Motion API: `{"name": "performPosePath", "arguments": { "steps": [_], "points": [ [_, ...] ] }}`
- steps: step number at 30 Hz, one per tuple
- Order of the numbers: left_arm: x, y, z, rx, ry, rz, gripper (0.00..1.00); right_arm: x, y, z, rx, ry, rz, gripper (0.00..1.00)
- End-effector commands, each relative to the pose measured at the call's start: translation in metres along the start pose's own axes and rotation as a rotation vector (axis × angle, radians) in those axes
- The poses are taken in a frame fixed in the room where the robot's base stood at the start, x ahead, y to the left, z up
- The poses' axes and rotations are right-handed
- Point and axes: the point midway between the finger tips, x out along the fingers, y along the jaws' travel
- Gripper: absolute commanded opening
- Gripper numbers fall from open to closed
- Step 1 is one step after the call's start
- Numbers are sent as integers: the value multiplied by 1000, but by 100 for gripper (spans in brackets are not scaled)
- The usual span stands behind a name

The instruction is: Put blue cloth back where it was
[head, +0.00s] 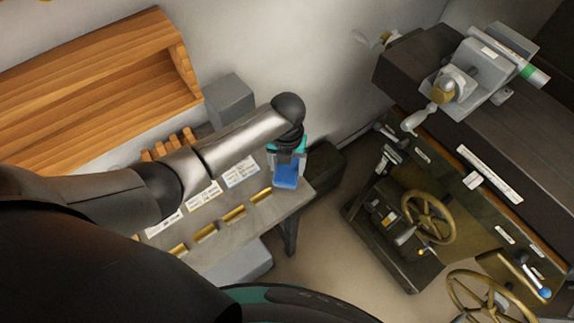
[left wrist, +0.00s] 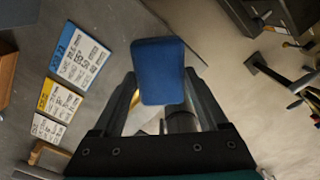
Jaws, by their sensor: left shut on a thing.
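The blue cloth (head: 286,176) is a small blue block-like piece at the right end of the grey workbench. My left gripper (head: 287,163) points down and is shut on it. In the left wrist view the blue cloth (left wrist: 158,70) shows between the two fingers of my left gripper (left wrist: 160,88), in front of the bench's corner. I cannot tell how high it is above the bench top. My right gripper is not in view.
The grey workbench (head: 222,203) carries several label cards (head: 241,171), with brass handles along its front. A wooden shelf (head: 100,75) and a grey box (head: 229,100) are behind. A dark machine with handwheels (head: 428,217) stands right, across open floor.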

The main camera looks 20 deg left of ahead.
Motion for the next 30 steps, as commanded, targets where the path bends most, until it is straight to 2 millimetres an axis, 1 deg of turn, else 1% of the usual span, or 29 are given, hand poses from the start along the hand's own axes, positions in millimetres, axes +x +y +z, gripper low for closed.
{"name": "performPosePath", "arguments": {
  "steps": [2, 10, 21, 24, 25, 30],
  "points": [
    [4, 0, 0, 0, 0, -1, 32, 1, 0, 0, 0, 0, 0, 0],
    [4, 0, 0, 0, 0, 0, 32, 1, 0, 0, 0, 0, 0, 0],
    [16, 0, 0, -1, 0, -1, 32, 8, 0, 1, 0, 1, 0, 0],
    [15, 0, 0, -1, 0, -1, 32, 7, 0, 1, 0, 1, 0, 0],
    [15, 0, 0, -1, 0, -1, 80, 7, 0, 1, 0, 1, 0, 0],
    [15, 0, 0, -1, 0, -1, 99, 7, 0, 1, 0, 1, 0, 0]
  ]
}}
